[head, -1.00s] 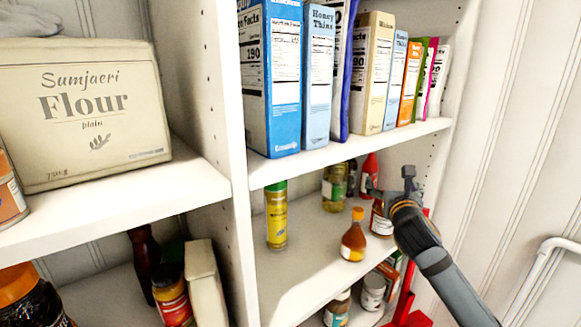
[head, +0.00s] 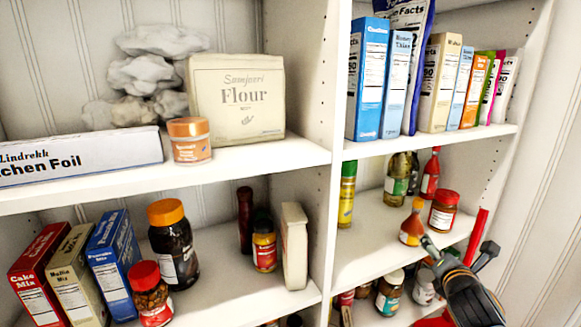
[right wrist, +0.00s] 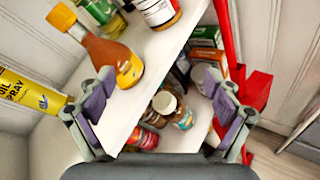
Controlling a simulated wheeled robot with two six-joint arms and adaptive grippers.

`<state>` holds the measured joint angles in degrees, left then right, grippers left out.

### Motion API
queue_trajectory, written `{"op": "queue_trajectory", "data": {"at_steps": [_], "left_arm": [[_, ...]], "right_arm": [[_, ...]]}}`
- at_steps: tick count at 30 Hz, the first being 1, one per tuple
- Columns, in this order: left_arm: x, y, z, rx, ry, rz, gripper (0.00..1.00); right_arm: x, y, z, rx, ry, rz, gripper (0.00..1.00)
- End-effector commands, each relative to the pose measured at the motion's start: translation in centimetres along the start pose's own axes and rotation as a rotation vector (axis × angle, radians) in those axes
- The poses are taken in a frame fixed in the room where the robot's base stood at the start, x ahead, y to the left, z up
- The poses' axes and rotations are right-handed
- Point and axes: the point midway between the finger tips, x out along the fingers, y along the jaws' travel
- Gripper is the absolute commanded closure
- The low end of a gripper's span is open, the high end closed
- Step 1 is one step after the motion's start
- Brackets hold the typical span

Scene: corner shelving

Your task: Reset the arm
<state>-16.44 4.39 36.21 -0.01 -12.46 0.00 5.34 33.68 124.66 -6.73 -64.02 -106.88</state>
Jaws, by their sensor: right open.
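My right gripper (head: 458,252) is at the lower right of the head view, in front of the right-hand shelves. In the right wrist view (right wrist: 160,105) its two fingers stand wide apart with nothing between them but the view of the shelf edge and jars beyond. An orange-capped sauce bottle (head: 412,222) stands upright on the middle right shelf, close to the left finger in the picture; it shows in the right wrist view (right wrist: 105,55) too. A red-lidded jar (head: 443,211) stands behind the gripper. My left gripper is not in view.
The right shelf (head: 375,243) also holds a yellow spray can (head: 347,195) and more bottles. Boxes (head: 369,80) line the shelf above; jars (head: 390,293) stand below. A red upright part (head: 477,237) is beside the gripper.

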Motion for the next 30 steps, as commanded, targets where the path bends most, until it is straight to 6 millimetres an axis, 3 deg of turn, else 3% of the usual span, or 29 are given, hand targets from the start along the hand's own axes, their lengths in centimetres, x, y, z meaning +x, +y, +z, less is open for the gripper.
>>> {"op": "queue_trajectory", "data": {"at_steps": [5, 9, 12, 18, 25, 30], "left_arm": [[0.0, 0.1, -0.2, -0.001, 0.001, 0.001, 0.6], [-0.1, -0.1, 2.0, 0.002, -0.03, -0.001, 0.6], [-0.1, -0.1, 3.0, 0.003, -0.047, -0.001, 0.6], [-0.1, -0.2, 2.6, 0.002, -0.04, -0.002, 0.6], [0.0, -0.2, 1.2, 0.002, -0.019, -0.003, 0.6], [0.0, -0.3, 1.3, 0.002, -0.019, -0.004, 0.6]], "right_arm": [[-2.4, -3.5, -7.5, 0.392, 0.147, -0.126, 0.09], [-6.5, -7.4, -14.9, 0.839, 0.248, -0.343, 0.09], [-10.1, -9.9, -19.3, 1.153, 0.263, -0.535, 0.09], [-16.4, -13.3, -24.7, 1.596, 0.179, -0.871, 0.09], [-22.9, -15.9, -28.5, 1.949, -0.033, -1.201, 0.09], [-19.3, -19.3, -33.3, 1.926, -0.043, -1.211, 0.09]]}}
